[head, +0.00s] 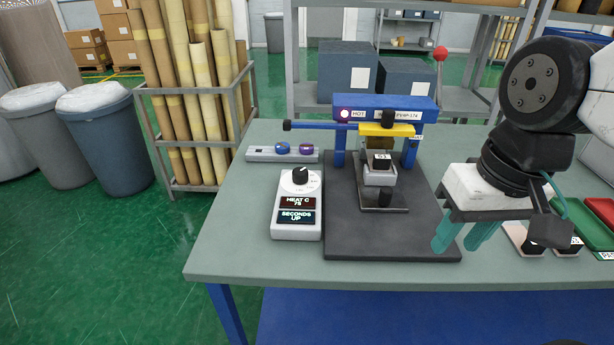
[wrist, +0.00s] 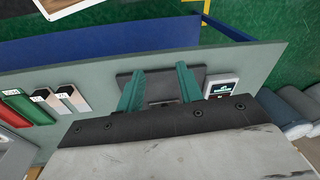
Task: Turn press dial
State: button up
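The press dial (head: 300,176) is a black round knob with a white pointer mark on top of a white control box (head: 297,226). The box's displays read "HEAT C 75" and "SECONDS UP". The blue press (head: 423,103) stands right of the box on a dark base plate (head: 345,240), with a yellow bar and a lever. My gripper (head: 465,236) has teal fingers spread apart and empty, right of the press and well away from the dial. In the wrist view, my gripper (wrist: 160,90) is over the dark plate. The control box (wrist: 210,90) shows beside the right finger; its dial is not visible there.
A small tray with blue and purple rolls (head: 282,151) lies behind the control box. Green and red trays (head: 580,225) and small blocks (head: 568,246) are at the right of the table (head: 225,240).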

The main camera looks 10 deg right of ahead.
aim_at(301, 175)
jog(key=k, duration=1.2)
jog(key=u, duration=0.6)
jog(key=i, duration=1.7)
jog(key=z, duration=0.55)
